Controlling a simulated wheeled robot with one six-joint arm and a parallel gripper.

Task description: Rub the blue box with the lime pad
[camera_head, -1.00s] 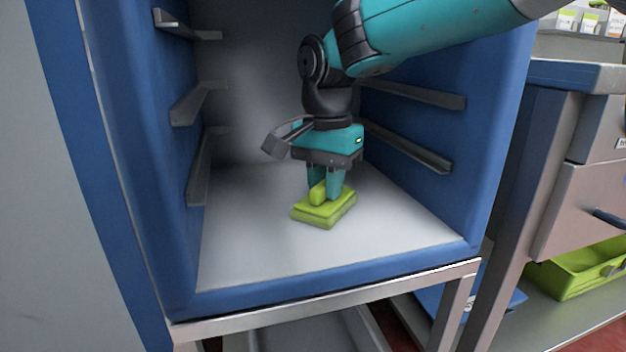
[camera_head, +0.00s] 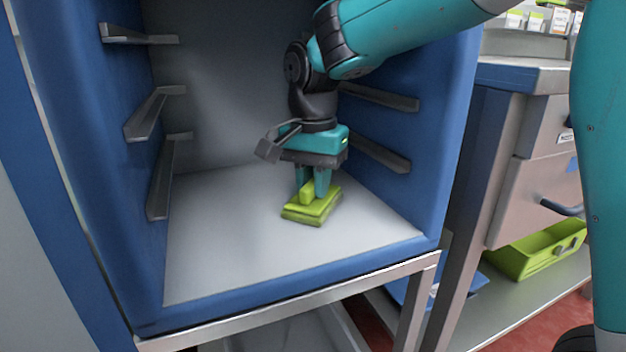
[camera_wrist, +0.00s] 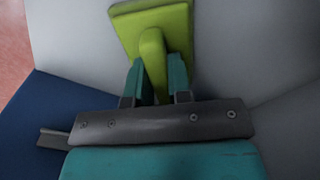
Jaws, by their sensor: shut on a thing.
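The blue box (camera_head: 88,230) is open at the front, with blue walls and a grey interior floor. The lime pad (camera_head: 312,213) is a flat block with a raised grip on top. It lies flat on or just above the box's floor, right of the middle; the exact contact is hidden beneath it. My gripper (camera_head: 313,186) points down inside the box and is shut on the pad's grip. In the wrist view the two teal fingers (camera_wrist: 157,82) hold the grip from both sides, with the pad (camera_wrist: 178,22) beyond them.
Grey shelf rails (camera_head: 150,112) line both inner side walls. The box stands on a metal frame (camera_head: 290,303). To the right are a steel cabinet (camera_head: 530,180) and a lime tray (camera_head: 535,250) on a low shelf. The floor of the box is otherwise clear.

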